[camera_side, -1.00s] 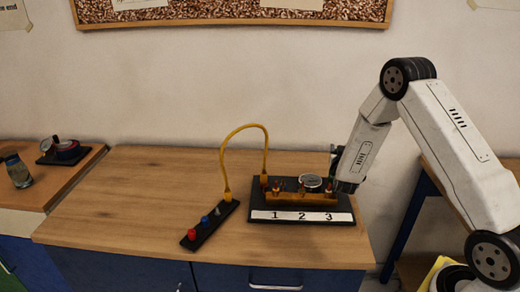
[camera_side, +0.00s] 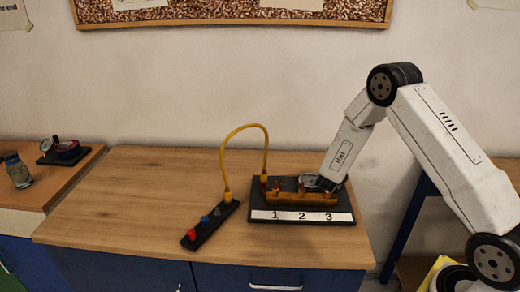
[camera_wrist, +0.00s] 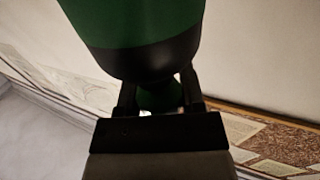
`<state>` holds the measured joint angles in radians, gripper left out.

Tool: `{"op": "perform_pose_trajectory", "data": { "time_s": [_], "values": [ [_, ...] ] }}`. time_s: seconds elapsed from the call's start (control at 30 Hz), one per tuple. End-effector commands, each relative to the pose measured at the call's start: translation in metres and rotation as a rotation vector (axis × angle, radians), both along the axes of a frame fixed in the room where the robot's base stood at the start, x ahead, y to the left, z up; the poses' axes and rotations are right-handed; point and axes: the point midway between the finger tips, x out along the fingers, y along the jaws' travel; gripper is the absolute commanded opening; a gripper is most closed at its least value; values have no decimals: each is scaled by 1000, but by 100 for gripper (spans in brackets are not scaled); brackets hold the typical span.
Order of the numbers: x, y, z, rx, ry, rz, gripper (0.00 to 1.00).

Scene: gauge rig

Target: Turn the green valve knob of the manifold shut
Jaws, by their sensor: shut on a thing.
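The manifold (camera_side: 288,197) is a brass-coloured bar on a black base with a white strip numbered 1, 2, 3. A round gauge (camera_side: 309,180) sits near its right end. My gripper (camera_side: 327,184) is low at that right end, beside the gauge, and the arm hides what it holds in the side view. In the wrist view, my gripper (camera_wrist: 159,95) is shut on a green piece, the green valve knob (camera_wrist: 160,98). A large green body with a black lower band fills the top of that view. I cannot tell how far the knob is turned.
A yellow hose (camera_side: 224,160) arches from the manifold's left end to a small black block (camera_side: 210,225) with coloured knobs. The wooden bench top (camera_side: 120,205) is clear on the left. A side table holds a jar (camera_side: 18,170) and another gauge device (camera_side: 65,151).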

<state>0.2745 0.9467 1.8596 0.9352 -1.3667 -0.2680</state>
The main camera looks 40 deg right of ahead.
Motion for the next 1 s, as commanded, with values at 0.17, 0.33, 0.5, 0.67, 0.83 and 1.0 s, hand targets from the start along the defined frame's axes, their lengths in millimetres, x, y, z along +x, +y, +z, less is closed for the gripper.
{"op": "perform_pose_trajectory", "data": {
  "time_s": [0.17, 0.33, 0.5, 0.67, 0.83, 1.0],
  "values": [
    [0, 0, -1, 1, 3, 1, 59],
    [0, 0, -1, 1, 1, 1, 85],
    [0, 0, 0, 0, 0, 1, 85],
    [0, 0, 1, 0, 0, 1, 85],
    [0, 0, 9, -1, -1, 1, 85],
    [0, 0, 23, -1, -1, 2, 85]
  ]
}}
